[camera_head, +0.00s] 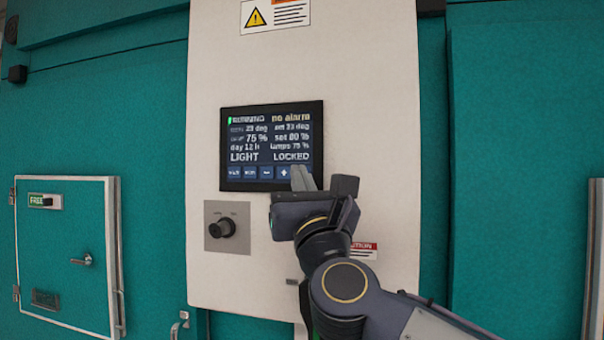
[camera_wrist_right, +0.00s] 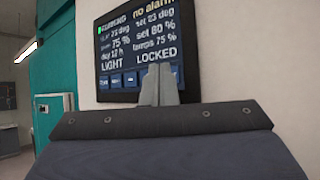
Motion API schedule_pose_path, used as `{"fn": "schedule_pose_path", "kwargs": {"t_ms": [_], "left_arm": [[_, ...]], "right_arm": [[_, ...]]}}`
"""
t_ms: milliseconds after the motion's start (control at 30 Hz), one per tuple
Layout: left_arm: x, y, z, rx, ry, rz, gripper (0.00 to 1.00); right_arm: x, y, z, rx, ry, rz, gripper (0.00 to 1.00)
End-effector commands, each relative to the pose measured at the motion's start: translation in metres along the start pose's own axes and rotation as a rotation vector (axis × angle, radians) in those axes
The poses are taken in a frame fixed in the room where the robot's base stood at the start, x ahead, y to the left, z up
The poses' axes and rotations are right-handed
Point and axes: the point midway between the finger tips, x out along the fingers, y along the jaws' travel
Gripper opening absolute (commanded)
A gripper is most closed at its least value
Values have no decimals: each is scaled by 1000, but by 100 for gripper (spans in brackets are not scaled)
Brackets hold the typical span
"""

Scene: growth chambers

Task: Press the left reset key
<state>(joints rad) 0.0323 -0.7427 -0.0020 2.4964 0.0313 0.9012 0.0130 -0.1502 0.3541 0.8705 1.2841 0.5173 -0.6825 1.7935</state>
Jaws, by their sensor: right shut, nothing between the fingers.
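A black-framed screen (camera_head: 271,145) sits on the white panel. It shows "no alarm", "LIGHT" and "LOCKED". A row of small blue keys (camera_head: 249,173) runs along its bottom edge, one with a plus sign; the other labels are too small to read surely, and I cannot tell a reset key among them. My right gripper (camera_head: 303,178) is shut and empty, its grey fingertips in front of the screen's lower right corner, right of the plus key. In the right wrist view the fingertips (camera_wrist_right: 159,84) cover the right part of the key row. Contact cannot be told. My left gripper is not in view.
A black knob (camera_head: 223,228) on a grey plate sits below the screen. A small door (camera_head: 68,250) with a handle and a green "FREE" sign is at the left. A warning label (camera_head: 275,15) is above the screen; another label (camera_head: 364,250) is partly behind my right arm.

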Motion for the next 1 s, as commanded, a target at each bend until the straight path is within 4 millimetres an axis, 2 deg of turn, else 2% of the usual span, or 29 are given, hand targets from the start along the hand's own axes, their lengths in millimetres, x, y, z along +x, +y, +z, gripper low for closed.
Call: {"fn": "schedule_pose_path", "kwargs": {"t_ms": [433, 767, 1000], "left_arm": [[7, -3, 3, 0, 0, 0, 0], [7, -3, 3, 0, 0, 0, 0], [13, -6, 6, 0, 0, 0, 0]], "right_arm": [[-11, 7, 6, 0, -1, -1, 0], [-11, 8, 8, 0, 0, -1, 0], [-27, 19, 17, 1, -1, 1, 0]]}}
